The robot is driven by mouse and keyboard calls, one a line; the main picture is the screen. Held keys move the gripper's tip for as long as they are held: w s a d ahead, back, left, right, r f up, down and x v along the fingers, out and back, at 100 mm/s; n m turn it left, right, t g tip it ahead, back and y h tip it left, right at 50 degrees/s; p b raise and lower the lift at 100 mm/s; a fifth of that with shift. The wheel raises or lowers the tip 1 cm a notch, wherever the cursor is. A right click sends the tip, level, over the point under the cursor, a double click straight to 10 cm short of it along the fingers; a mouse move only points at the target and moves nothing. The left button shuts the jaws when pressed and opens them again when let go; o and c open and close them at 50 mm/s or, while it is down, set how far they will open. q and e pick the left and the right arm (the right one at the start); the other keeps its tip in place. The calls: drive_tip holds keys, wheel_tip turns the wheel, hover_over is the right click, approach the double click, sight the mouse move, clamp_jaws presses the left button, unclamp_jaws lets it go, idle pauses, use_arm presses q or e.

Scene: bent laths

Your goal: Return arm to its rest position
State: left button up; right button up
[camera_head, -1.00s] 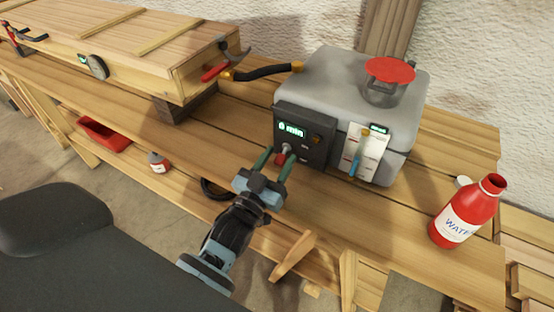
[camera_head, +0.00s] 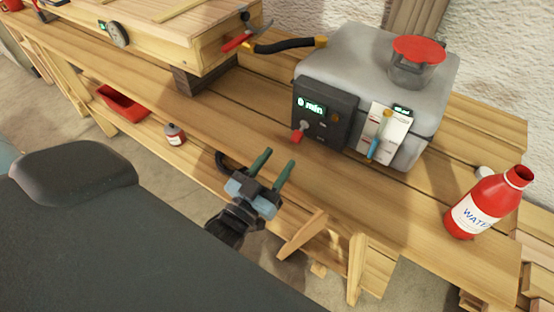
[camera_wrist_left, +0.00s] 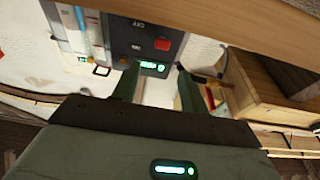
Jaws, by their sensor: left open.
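My left gripper (camera_head: 272,167) is open and empty in the head view. It is over the front edge of the workbench, below and in front of the grey steam box (camera_head: 375,75), apart from it. My right gripper is not in view.
A red water bottle (camera_head: 488,203) stands at the right of the bench (camera_head: 300,190). A long wooden chest (camera_head: 165,35) is at the back left, joined to the box by a black hose (camera_head: 285,45). A red tray (camera_head: 122,103) and a small bottle (camera_head: 174,134) are lower left.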

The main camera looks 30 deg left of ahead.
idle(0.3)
use_arm(q)
drive_tip(key=shift+s+f, duration=0.25)
drive_tip(key=shift+f, duration=0.05)
drive_tip(key=s+d+f+g+p, duration=0.1)
drive_tip(key=s+f+g+p, duration=0.4)
drive_tip(key=s, duration=0.8)
drive_tip(key=s+f+m+g+h+p, duration=0.1)
drive_tip(key=s+f+g+p, duration=0.4)
drive_tip(key=s, duration=0.8)
wheel_tip(320, 180, down, 2)
drive_tip(key=shift+s+d+f+m+g, duration=0.3)
drive_tip(key=shift+s+d+g, duration=0.1)
drive_tip(key=shift+g, duration=0.5)
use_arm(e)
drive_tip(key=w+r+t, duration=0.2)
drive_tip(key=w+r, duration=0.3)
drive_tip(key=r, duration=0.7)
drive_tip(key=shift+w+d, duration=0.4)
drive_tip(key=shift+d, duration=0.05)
